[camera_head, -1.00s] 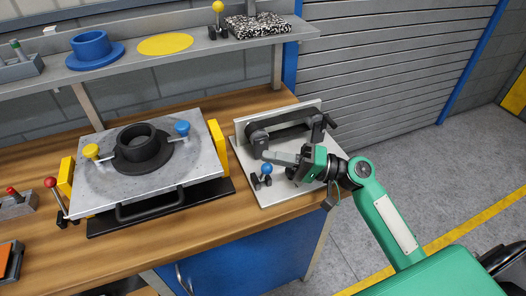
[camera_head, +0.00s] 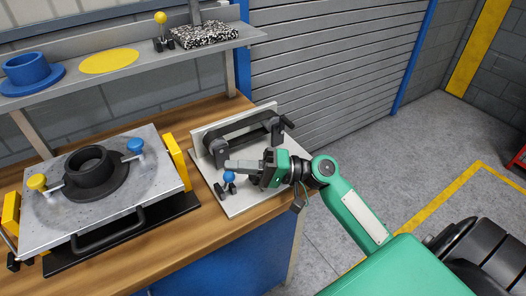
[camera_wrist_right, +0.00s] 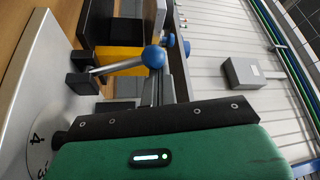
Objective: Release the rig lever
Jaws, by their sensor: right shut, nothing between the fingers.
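The rig is a pale plate (camera_head: 240,207) with a black belt-like loop on its back part. Its lever has a blue ball knob (camera_head: 229,178) and a dark base near the plate's front left. In the right wrist view the blue knob (camera_wrist_right: 154,57) sits on a metal rod that runs left to black brackets. My right gripper (camera_head: 231,166) is shut and empty, its fingers pointing left just above and behind the knob in the head view. I cannot tell whether they touch it. My left gripper is not in view.
Left of the rig, a metal plate fixture (camera_head: 115,205) with yellow blocks and a black ring stands on the wooden bench (camera_head: 165,250). A shelf (camera_head: 135,72) behind holds a blue flanged part (camera_head: 32,74), a yellow disc (camera_head: 109,61) and a yellow-knobbed lever (camera_head: 161,19). Open floor lies right.

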